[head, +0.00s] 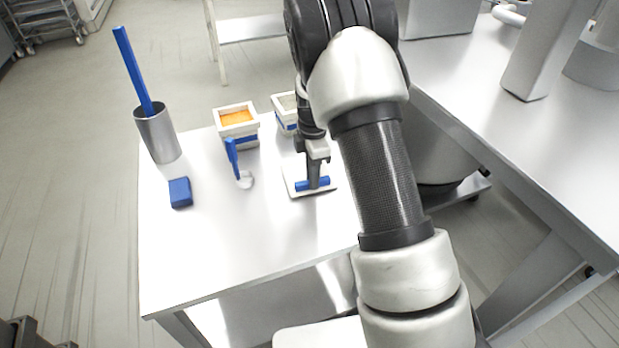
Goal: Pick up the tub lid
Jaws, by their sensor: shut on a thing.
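The tub lid (299,190) is a flat, pale square plate with a blue bar handle (306,184) on top. It is at the right part of the white table, in front of the tubs. My gripper (314,183) points down over the lid and is shut on its blue handle. I cannot tell whether the lid touches the table. One white tub (238,141) with a blue band is open and holds orange contents. A second tub (284,115) with pale contents stands to its right, partly hidden by my arm.
A metal cylinder (158,138) with a tall blue-handled tool stands at the table's back left. A blue block (180,193) lies in front of it. A blue-handled tool (233,158) with a pale end is left of the lid. The table's front (210,255) is clear.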

